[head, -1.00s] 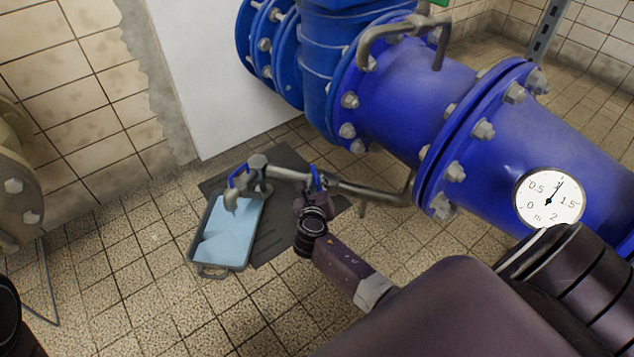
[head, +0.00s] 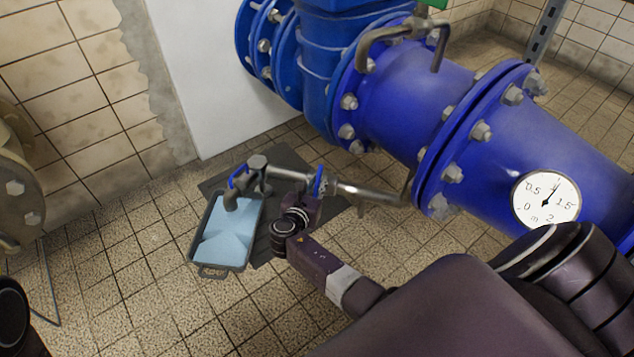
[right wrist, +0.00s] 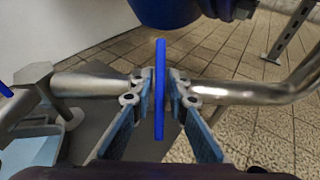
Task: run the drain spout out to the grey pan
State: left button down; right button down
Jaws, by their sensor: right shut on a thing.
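The drain spout (head: 361,192) is a bare metal pipe running left from beside the blue pipe flange to an elbow. The pan lies on the floor with a light blue surface inside. My right gripper (head: 317,188) is at the middle of the spout. In the right wrist view its fingers (right wrist: 161,88) are shut from both sides on a thin upright blue handle (right wrist: 160,62) on the spout. Part of the handle is hidden by the fingers. My left gripper is not in view.
A dark mat (head: 285,160) lies beneath and beside the pan. The large blue pipe (head: 405,95) with bolted flanges and a round gauge (head: 545,200) fills the right side. A beige flange (head: 22,190) stands at the left edge. The tiled floor in front of the pan is clear.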

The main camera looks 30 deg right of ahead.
jog(key=shift+s+f, duration=0.1)
dwell(0.4)
jog(key=c, duration=2)
grip_release()
jog(key=shift+c, duration=0.2)
jog(key=v, duration=1.2)
